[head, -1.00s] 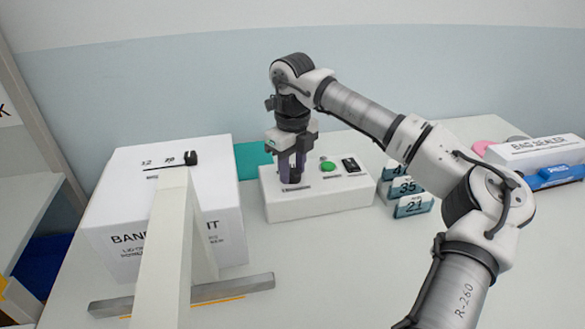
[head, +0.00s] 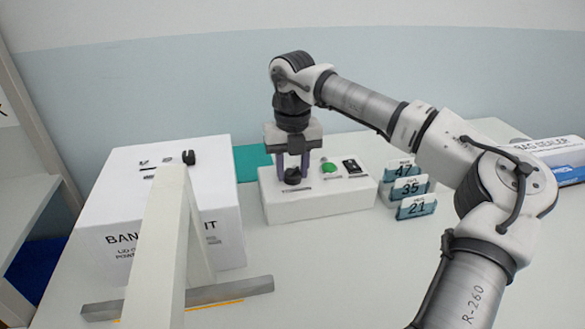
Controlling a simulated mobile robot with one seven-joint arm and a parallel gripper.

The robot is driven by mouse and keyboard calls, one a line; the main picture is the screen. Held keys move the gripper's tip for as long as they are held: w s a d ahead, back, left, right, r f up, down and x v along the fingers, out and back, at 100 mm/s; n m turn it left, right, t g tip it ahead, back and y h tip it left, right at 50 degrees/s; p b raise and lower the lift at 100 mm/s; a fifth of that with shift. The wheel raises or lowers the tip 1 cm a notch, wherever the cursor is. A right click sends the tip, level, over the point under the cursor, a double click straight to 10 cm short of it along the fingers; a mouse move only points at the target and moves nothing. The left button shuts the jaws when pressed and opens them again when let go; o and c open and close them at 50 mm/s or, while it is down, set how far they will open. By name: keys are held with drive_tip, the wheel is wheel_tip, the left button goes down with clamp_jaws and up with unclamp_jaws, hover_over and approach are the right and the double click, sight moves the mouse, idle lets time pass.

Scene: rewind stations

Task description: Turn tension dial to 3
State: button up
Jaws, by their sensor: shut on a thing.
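The tension dial (head: 293,176) is a small black knob on the left part of the white control box's (head: 320,205) top. My gripper (head: 293,172) points straight down over the box, with its two purple-grey fingers on either side of the knob, shut on it. The dial's number marks and pointer are too small or hidden to read.
A green button (head: 328,169) and a black switch (head: 351,167) sit right of the dial. Number cards (head: 416,206) stand right of the box. A large white box (head: 160,215) and a metal bar (head: 240,289) are at left. A bag sealer (head: 550,152) is far right.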

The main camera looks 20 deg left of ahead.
sight(293, 170)
idle(0.4)
drive_tip(key=o, duration=1)
wheel_tip(293, 170, up, 14)
drive_tip(key=shift+f, duration=0.1)
